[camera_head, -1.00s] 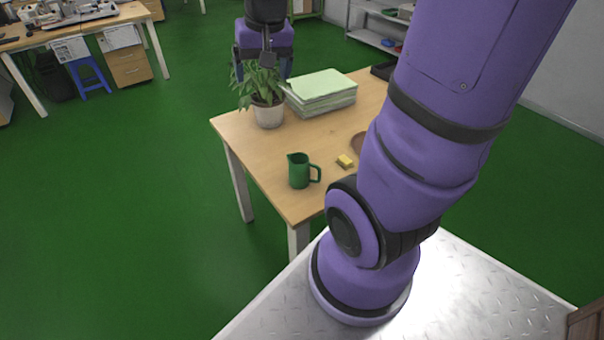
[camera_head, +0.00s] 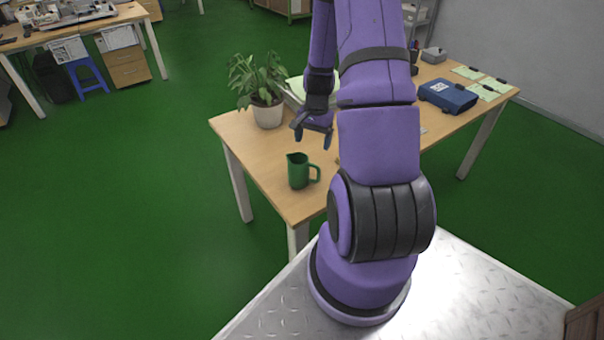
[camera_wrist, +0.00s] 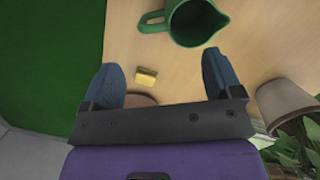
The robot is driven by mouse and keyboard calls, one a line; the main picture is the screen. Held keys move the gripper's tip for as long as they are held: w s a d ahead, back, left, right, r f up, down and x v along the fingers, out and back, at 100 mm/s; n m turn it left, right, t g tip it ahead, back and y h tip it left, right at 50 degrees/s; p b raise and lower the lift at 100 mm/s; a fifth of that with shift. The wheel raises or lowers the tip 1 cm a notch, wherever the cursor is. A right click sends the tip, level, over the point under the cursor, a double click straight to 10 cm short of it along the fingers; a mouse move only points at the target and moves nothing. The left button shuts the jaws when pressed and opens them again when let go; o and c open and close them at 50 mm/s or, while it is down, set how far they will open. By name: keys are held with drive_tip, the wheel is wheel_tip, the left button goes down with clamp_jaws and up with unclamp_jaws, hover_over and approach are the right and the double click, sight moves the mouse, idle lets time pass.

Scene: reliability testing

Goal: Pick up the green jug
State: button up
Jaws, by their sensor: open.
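The green jug (camera_head: 299,171) stands upright near the front left edge of the wooden table (camera_head: 255,160), its handle to the right. In the wrist view the jug (camera_wrist: 194,22) shows from above at the top, beyond my fingertips, with its handle to the left. My gripper (camera_head: 313,138) is open and empty, pointing down above the table. It is behind and slightly right of the jug, apart from it. In the wrist view the gripper's blue fingers (camera_wrist: 162,75) are spread, with bare table and a small yellow block (camera_wrist: 146,78) showing between them.
A potted plant (camera_head: 267,115) stands left of my gripper; its pot (camera_wrist: 285,105) is close to one finger in the wrist view. A stack of papers (camera_head: 295,88) is partly hidden behind my arm. A blue case (camera_head: 447,97) lies at the table's right.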

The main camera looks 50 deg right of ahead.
drive_tip(key=shift+s+a+f, duration=0.15)
drive_tip(key=shift+s+f, duration=0.05)
drive_tip(key=shift+f, duration=1.7)
drive_tip(key=shift+s+a+f, duration=0.15)
drive_tip(key=shift+f, duration=1.75)
drive_tip(key=shift+s+a+f, duration=0.15)
drive_tip(key=shift+s+f, duration=0.05)
drive_tip(key=shift+f, duration=1.7)
drive_tip(key=shift+c, duration=0.2)
drive_tip(key=c, duration=1.2)
drive_tip(key=shift+r, duration=0.25)
drive_tip(key=shift+r, duration=1.5)
drive_tip(key=s+d+r, duration=0.1)
drive_tip(key=s+d, duration=0.2)
drive_tip(key=s, duration=1.2)
drive_tip(key=shift+s+d+r, duration=0.15)
drive_tip(key=shift+s+r, duration=0.1)
drive_tip(key=shift+s, duration=0.05)
